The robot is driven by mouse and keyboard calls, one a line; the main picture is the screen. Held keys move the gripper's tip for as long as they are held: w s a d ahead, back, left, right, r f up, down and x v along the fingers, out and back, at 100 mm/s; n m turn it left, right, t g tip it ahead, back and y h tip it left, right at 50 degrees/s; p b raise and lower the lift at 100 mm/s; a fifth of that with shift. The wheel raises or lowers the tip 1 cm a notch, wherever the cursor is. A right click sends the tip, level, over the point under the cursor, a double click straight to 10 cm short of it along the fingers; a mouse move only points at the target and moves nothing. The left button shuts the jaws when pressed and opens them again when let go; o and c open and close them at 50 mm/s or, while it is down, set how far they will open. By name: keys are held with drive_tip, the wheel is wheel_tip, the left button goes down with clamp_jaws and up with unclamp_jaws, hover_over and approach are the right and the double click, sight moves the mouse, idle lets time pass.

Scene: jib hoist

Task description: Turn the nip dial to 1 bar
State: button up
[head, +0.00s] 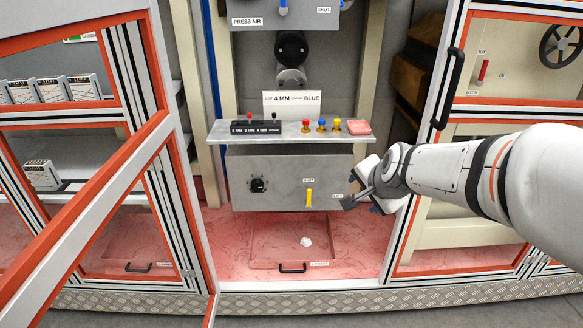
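A round black dial (258,185) with small marks around it sits on the left part of the front of a grey box (285,167). Its marks and pointer are too small to read. I take it for the nip dial. My gripper (360,205) reaches in from the right, beside the right end of the box, well apart from the dial. Its dark fingers point left, and nothing clearly shows between them. The gap between the fingers is too unclear to judge. A yellow lever (308,197) stands on the box between the dial and my gripper.
A shelf (290,132) above the box carries small colored-top items, a black rack (256,127) and a label card (292,103). An open framed door (150,140) stands at left, another framed door (449,85) at right. A drawer with a black handle (292,268) lies below.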

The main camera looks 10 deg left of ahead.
drive_tip(key=w+a+f+m+t+y+b, duration=0.1)
drive_tip(key=w+a+f+m+t+b, duration=0.1)
drive_tip(key=w+a+f+m+b, duration=0.45)
drive_tip(key=m+t+y+b, duration=0.1)
drive_tip(key=m+t+b, duration=0.6)
drive_tip(key=m+b, duration=0.5)
approach(256, 187)
drive_tip(key=w+m+p, duration=0.1)
drive_tip(key=m+p, duration=0.1)
drive_tip(key=shift+n, duration=0.25)
drive_tip(key=shift+b+x, duration=0.45)
drive_tip(key=shift+x, duration=3.25)
drive_tip(key=shift+f, duration=0.1)
drive_tip(key=shift+c, duration=0.2)
